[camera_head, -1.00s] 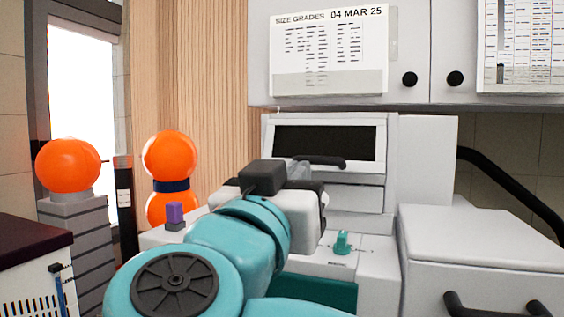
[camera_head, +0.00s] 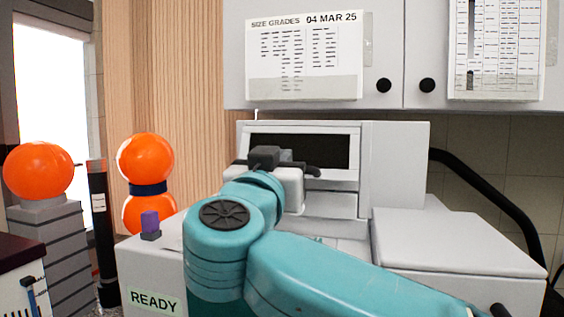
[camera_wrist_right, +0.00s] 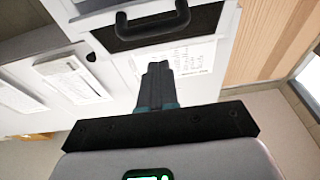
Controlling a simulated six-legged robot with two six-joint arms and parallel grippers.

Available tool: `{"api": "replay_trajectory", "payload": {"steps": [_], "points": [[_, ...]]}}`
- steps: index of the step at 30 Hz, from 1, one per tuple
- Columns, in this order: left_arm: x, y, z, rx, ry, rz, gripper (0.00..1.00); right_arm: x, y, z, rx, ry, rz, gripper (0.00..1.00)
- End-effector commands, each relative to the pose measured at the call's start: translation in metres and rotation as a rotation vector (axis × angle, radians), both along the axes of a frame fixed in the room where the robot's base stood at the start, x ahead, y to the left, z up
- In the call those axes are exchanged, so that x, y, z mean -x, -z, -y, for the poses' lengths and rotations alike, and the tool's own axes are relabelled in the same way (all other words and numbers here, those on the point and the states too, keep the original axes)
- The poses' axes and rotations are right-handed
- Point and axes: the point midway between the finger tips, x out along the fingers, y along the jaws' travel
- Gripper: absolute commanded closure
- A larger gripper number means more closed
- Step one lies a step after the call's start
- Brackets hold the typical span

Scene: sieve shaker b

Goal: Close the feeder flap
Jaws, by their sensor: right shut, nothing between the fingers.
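The feeder (camera_head: 367,155) is a white housing with a dark rectangular opening (camera_head: 330,150) in a pale frame. A black bar handle (camera_head: 312,171) shows low in front of the opening, partly hidden by my right gripper. Whether the flap stands open cannot be told clearly. In the right wrist view the black handle (camera_wrist_right: 153,24) lies just beyond the fingertips, with a dark strip behind it. My right gripper (camera_wrist_right: 158,70) is shut and empty, pointing towards the handle with an apparent gap. In the head view its fingers are mostly hidden. My left gripper is not in view.
A white lidded box (camera_head: 450,240) stands right of the feeder. Wall cabinets (camera_head: 400,45) hang above. At left are orange spheres (camera_head: 146,160), a purple block (camera_head: 150,221) and a READY label (camera_head: 154,301). A black tube (camera_head: 490,195) curves at right.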

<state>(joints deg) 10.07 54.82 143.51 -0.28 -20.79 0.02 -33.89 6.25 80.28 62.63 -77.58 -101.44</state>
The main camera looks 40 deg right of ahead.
Motion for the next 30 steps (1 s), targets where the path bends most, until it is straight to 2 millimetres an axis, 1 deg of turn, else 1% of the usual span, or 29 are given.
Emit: {"api": "replay_trajectory", "payload": {"steps": [1, 6, 18, 20, 24, 26, 30], "points": [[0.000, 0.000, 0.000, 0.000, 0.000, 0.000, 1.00, -0.005, 0.007, 0.005, 0.002, 0.001, -0.005, 1.00], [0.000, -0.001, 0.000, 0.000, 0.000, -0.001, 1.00, -0.015, 0.016, 0.015, 0.002, -0.002, -0.003, 1.00], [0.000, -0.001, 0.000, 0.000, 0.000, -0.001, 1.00, -0.018, 0.019, 0.017, 0.001, -0.004, -0.002, 1.00], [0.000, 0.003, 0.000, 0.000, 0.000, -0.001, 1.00, -0.018, 0.022, 0.018, 0.007, -0.003, 0.002, 1.00], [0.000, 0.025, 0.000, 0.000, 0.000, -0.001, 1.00, -0.023, 0.036, 0.024, 0.064, 0.001, 0.049, 1.00], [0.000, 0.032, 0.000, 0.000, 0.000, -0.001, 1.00, -0.025, 0.041, 0.027, 0.092, 0.000, 0.071, 1.00], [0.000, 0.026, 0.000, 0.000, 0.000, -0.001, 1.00, -0.032, 0.043, 0.034, 0.099, -0.002, 0.080, 1.00]]}}
